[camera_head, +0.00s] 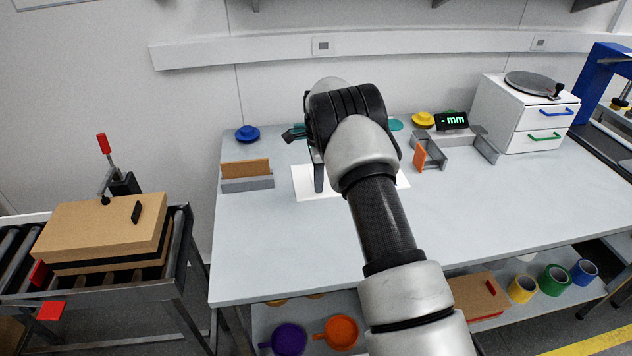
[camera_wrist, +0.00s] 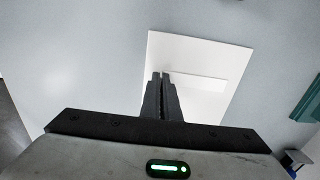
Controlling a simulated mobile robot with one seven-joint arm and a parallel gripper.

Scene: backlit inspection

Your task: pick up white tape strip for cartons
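The white tape strip (camera_wrist: 205,82) is a pale, flat, narrow piece over a white sheet (camera_wrist: 215,48) in the wrist view. It runs to the right from behind my fingertips, and its left end is hidden by them. My gripper (camera_wrist: 161,78) has its two dark fingers almost together, with only a thin gap between them. I cannot tell whether the strip is pinched there. In the head view my gripper (camera_head: 319,188) points down close above the white sheet (camera_head: 303,184), and my arm hides much of that spot. The strip cannot be made out there.
On the grey table (camera_head: 270,260), a slotted grey holder with a brown block (camera_head: 246,170) stands left, and a grey-and-orange fixture (camera_head: 428,153) stands right. A white drawer unit (camera_head: 505,118) is at the back right. A carton (camera_head: 105,228) sits on rollers at left. The front table area is clear.

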